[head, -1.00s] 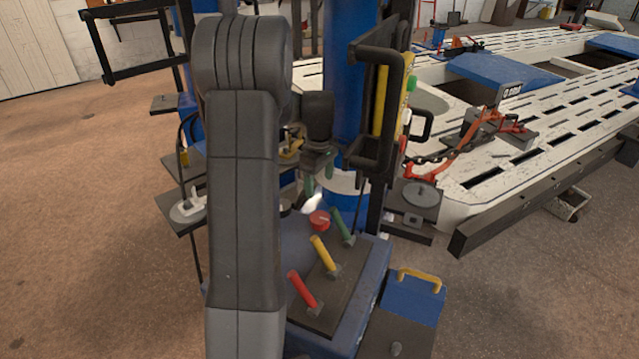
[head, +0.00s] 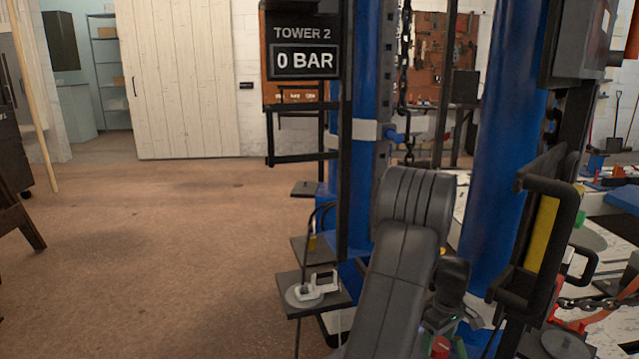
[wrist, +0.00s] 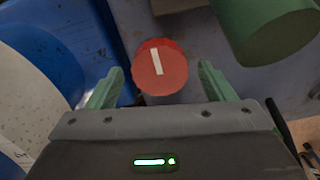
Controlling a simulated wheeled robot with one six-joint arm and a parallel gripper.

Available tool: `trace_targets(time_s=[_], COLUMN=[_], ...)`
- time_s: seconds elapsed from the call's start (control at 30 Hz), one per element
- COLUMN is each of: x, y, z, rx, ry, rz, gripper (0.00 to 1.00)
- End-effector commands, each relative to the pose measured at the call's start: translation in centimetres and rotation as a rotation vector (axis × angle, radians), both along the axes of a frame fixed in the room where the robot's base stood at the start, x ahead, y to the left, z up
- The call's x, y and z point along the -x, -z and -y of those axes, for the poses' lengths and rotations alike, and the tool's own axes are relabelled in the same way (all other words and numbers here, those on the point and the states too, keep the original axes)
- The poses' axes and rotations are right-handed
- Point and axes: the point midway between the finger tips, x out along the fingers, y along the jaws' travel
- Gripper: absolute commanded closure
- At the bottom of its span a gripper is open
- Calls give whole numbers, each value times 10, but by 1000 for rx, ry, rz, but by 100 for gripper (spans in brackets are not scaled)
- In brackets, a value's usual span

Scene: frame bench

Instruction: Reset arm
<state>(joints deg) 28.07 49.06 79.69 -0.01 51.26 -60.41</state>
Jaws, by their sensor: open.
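My arm reaches forward in the head view, and my gripper (head: 441,325) is small and partly hidden there, close to a red knob (head: 440,347). In the wrist view my gripper (wrist: 160,84) is open, with green fingers spread to the left and right. The red knob (wrist: 160,70), with a white bar on its face, shows in the gap between the fingers. No contact with it is visible. Nothing is held. A thick green lever handle (wrist: 265,25) lies at the upper right of the wrist view.
A display reading TOWER 2, 0 BAR (head: 304,60) hangs beside the blue columns (head: 505,130). Small dark shelves stand left of the arm, one bearing a white clamp (head: 318,287). A black-framed yellow panel (head: 543,232) is close on the right. Open floor (head: 150,260) lies left.

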Motion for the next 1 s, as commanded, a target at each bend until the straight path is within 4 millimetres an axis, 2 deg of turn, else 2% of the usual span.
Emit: trace_targets(time_s=[0.2, 0.63, 0.77, 1.0], x=[0, 0, -1, -1], y=[15, 10, -3, -48], z=[0, 0, 0, 0], rx=[0, 0, 2, 3], ry=[1, 6, 0, 0], rz=[0, 1, 2, 5], gripper=[24, 24, 24, 24])
